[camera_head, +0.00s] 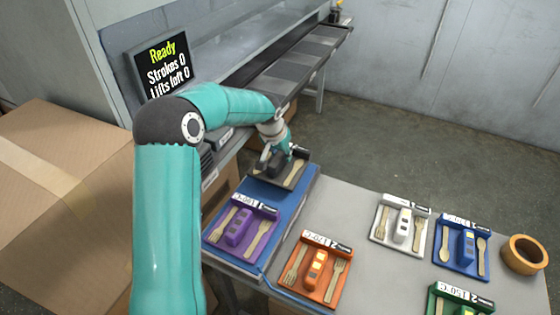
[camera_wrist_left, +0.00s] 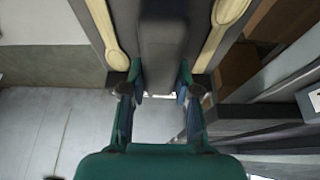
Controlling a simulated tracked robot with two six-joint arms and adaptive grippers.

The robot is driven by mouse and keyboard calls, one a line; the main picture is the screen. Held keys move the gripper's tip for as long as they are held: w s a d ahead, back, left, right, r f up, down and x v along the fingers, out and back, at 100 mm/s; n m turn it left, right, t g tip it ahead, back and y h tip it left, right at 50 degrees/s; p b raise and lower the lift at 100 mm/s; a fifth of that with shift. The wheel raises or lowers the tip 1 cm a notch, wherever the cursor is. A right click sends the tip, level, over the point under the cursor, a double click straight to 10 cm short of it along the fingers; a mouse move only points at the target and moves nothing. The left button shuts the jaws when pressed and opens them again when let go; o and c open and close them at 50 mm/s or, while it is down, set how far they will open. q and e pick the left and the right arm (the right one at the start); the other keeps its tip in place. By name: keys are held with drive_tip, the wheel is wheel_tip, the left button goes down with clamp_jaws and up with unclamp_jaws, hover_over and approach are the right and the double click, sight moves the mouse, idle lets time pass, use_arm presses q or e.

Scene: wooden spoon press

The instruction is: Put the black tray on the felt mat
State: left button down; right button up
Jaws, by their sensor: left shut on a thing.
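The black tray (camera_head: 287,184) is at the far end of the blue mat (camera_head: 293,202), which I take to be the felt mat. My left gripper (camera_head: 280,158) is shut on the tray's dark raised middle block, which shows between the fingers in the left wrist view (camera_wrist_left: 165,45). My right gripper is not in view.
A purple tray (camera_head: 238,227) sits on the near part of the blue mat. Orange (camera_head: 318,270), white (camera_head: 402,222), blue (camera_head: 462,245) and green (camera_head: 460,300) trays and a wooden ring-shaped bowl (camera_head: 524,254) stand on the grey table (camera_head: 375,275). The press conveyor (camera_head: 300,60) is behind.

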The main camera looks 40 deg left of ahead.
sight(281, 162)
use_arm(q)
wheel_tip(281, 162, down, 3)
drive_tip(key=shift+f, duration=0.2)
drive_tip(key=c, duration=0.8)
unclamp_jaws()
drive_tip(key=shift+c, duration=0.2)
drive_tip(key=shift+r, duration=0.1)
drive_tip(key=v, duration=1.2)
drive_tip(key=shift+b, duration=0.35)
